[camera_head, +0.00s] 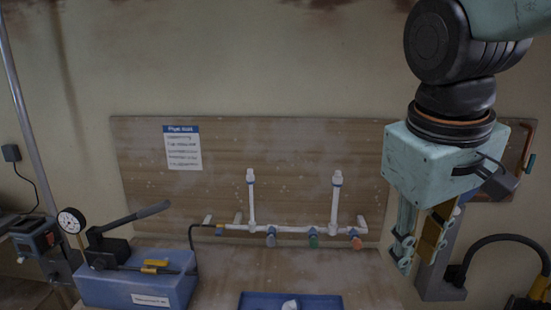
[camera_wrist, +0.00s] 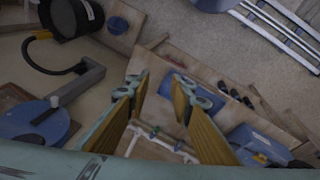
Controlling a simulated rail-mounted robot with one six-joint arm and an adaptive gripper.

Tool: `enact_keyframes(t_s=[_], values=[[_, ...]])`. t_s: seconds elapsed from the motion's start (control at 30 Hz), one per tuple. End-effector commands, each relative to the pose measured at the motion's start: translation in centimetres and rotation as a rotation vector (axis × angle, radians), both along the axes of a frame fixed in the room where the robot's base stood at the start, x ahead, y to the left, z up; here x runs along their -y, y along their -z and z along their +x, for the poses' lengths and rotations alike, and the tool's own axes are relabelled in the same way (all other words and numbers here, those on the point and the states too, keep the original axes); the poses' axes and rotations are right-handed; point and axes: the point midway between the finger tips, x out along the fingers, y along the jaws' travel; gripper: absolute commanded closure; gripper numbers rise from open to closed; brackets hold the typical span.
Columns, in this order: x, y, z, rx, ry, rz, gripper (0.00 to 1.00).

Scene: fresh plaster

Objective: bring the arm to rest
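My gripper (camera_head: 417,252) hangs on the right side of the head view, pointing down, to the right of the white pipe assembly. Its fingers look apart, with nothing seen between them. My arm comes down from the upper right, and the gripper is clear of the bench top.
White pipes (camera_head: 290,230) with coloured taps run along the wooden board (camera_head: 290,160). A blue pump (camera_head: 135,285) with a lever and gauge (camera_head: 71,220) stands left. A blue tray (camera_head: 325,300) lies at the front. A grey bracket (camera_head: 437,275) and black hose (camera_head: 500,240) are close right of the gripper.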

Motion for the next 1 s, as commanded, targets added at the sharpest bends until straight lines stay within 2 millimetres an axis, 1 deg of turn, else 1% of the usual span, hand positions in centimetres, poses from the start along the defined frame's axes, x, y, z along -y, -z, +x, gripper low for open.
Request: enact_keyframes(t_s=[0.03, 0.2, 0.7, 0.83, 1.0], values=[[0.0, -0.1, -0.9, 0.008, 0.015, 0.012, 0.79], [-0.2, -0.1, -3.4, 0.034, 0.059, 0.052, 0.79], [-1.3, 0.6, -10.3, 0.107, 0.187, 0.169, 0.79], [-1.7, 0.9, -11.8, 0.123, 0.213, 0.194, 0.79], [-2.0, 1.2, -12.9, 0.136, 0.236, 0.218, 0.79]])
